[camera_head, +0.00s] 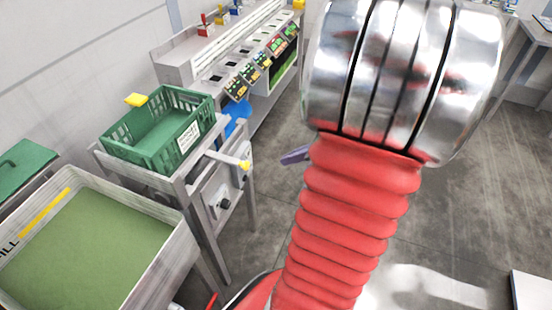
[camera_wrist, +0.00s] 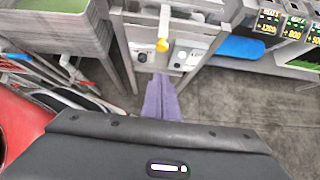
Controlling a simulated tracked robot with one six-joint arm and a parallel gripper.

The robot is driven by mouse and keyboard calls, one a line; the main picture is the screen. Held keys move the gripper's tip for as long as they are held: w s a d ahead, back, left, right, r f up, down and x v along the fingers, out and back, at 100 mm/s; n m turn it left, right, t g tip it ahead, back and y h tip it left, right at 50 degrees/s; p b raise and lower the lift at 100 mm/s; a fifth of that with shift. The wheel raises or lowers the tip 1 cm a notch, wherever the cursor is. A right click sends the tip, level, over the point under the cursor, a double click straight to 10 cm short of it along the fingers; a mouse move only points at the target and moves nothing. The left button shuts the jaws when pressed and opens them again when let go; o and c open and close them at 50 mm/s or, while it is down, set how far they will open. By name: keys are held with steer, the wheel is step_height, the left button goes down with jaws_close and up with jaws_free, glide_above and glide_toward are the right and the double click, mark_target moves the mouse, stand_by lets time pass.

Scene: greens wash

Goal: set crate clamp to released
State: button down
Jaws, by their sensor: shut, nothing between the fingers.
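The green crate (camera_head: 150,148) with a white label sits on a grey stand. A pale lever (camera_head: 222,158) with a yellow tip (camera_head: 245,165) sticks out from the stand's front, below the crate; I cannot tell for certain that it is the clamp. In the wrist view the yellow tip (camera_wrist: 162,45) is near the top centre, with the lever (camera_wrist: 165,22) running up from it. My gripper (camera_wrist: 160,80) has purple fingers, shut and empty, pointing toward the stand below the yellow tip. In the head view only a bit of my gripper (camera_head: 294,156) shows, right of the lever and apart from it.
Under the lever, the stand has white panels (camera_head: 215,197) with dark knobs. A yellow block (camera_head: 136,100) is at the crate's back rim. A tank with green contents (camera_head: 30,215) stands front left. A blue object (camera_head: 237,115) and a long bench (camera_head: 190,62) are behind. Floor at right is open.

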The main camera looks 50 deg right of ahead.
steer(key=shift+w+a+r+x, duration=0.1)
steer(key=shift+w+r+x, duration=0.2)
steer(key=shift+x, duration=1.8)
steer(key=shift+w+a+r+x, duration=0.1)
steer(key=shift+w+r+x, duration=0.2)
steer(key=shift+x, duration=1.75)
steer(key=shift+w+a+r+x, duration=0.2)
steer(key=shift+r+x, duration=0.1)
steer(key=shift+x, duration=1.8)
steer(key=shift+d, duration=0.1)
